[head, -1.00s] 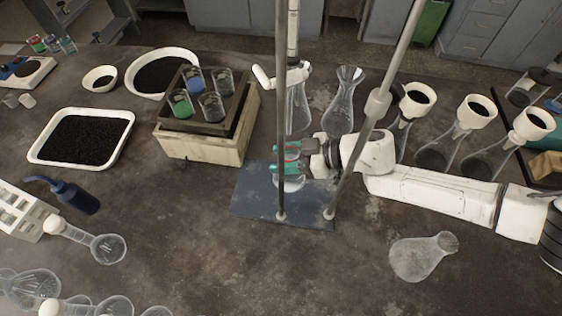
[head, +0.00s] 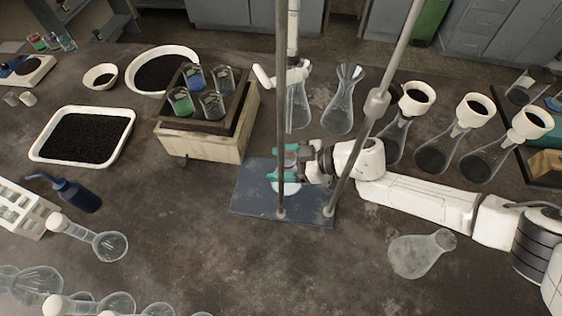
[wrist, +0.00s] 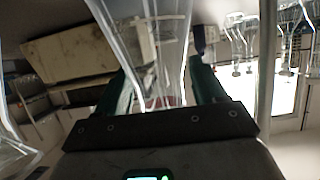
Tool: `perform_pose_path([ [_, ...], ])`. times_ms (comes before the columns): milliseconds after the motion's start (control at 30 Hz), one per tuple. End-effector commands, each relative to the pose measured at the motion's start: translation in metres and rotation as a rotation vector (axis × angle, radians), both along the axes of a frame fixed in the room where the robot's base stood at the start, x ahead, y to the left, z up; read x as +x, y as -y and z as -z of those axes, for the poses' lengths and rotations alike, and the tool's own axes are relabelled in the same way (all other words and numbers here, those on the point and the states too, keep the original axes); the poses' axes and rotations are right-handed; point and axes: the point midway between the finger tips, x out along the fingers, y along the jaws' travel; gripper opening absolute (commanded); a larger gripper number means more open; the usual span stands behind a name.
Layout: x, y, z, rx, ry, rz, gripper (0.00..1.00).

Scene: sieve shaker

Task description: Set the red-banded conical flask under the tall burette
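The red-banded conical flask (head: 288,188) is upright at the dark blue base plate (head: 258,198) of the stand; I cannot tell whether it touches the plate. My gripper (head: 283,163) reaches in from the right with its green fingers on both sides of the flask's neck. In the wrist view the clear glass flask (wrist: 150,45) lies between the fingers, with a reddish trace near the palm. The tall burette (head: 293,30) hangs above, behind the front rod; its tip is not clear to me. Fingers and rods hide much of the flask.
Two metal rods, the front one (head: 281,130) and a slanted one (head: 385,85), stand close to my gripper. Clear flasks (head: 343,108) stand behind. Another flask (head: 418,254) lies at front right. A wooden box (head: 205,142) with beakers is left. Front-centre bench is clear.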

Motion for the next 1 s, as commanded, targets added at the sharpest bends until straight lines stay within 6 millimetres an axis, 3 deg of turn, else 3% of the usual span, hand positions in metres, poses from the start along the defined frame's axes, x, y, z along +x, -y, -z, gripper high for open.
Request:
perform_pose_path([
  [367,0.000,0.006,-0.003,0.000,0.001,0.002,0.72],
  [800,-0.015,0.080,-0.033,-0.001,0.001,0.001,0.72],
  [1000,-0.020,0.103,-0.044,0.000,0.000,0.000,0.72],
])
